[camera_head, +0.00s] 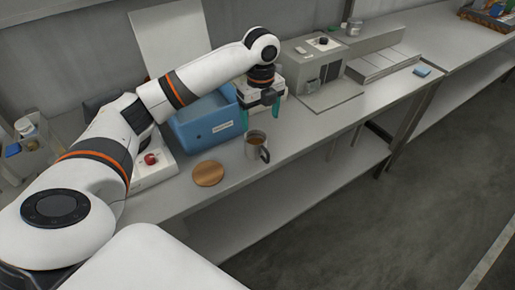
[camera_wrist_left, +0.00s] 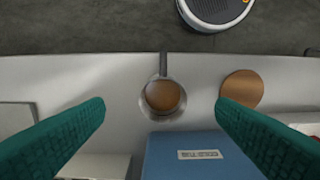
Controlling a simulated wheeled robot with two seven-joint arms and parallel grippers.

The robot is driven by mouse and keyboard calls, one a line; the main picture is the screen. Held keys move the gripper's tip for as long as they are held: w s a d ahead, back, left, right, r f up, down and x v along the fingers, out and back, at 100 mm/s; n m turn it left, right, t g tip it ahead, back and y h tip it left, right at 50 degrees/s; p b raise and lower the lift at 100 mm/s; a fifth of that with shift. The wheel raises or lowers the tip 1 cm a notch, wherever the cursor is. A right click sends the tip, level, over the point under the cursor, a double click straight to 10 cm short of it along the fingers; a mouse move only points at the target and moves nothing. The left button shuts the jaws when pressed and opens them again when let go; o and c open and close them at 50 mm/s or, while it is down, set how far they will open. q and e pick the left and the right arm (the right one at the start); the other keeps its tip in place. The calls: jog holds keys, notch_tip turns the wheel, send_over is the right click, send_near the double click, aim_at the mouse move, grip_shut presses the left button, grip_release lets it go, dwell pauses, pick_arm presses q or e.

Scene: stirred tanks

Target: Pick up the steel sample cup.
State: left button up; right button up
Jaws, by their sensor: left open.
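The steel sample cup (camera_head: 253,146) stands upright on the bench near its front edge, with brown contents inside and its handle towards the front edge. In the left wrist view the cup (camera_wrist_left: 163,97) shows from above, between the two fingers and beyond their tips. My left gripper (camera_head: 260,112) has green fingers; it is open and empty, above and behind the cup, apart from it. Its fingers also show in the left wrist view (camera_wrist_left: 161,105), spread wide. My right gripper is not in view.
A blue bin (camera_head: 203,127) with a label stands behind and left of the cup. A round wooden coaster (camera_head: 208,174) lies to its left. A grey instrument (camera_head: 312,62) stands at the back right. The bench (camera_head: 300,132) right of the cup is clear.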

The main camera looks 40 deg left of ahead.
aim_at(260, 132)
pick_arm(q)
notch_tip(260, 132, down, 7)
jog(key=shift+r+p, duration=0.2)
jog(key=shift+p, duration=0.3)
jog(key=f, duration=0.3)
jog(key=f+p, duration=0.1)
jog(key=shift+s+a+f, duration=0.15)
jog(key=shift+a+f, duration=0.05)
jog(key=shift+a, duration=0.2)
jog(key=shift+f, duration=0.4)
jog(key=c, duration=1.2)
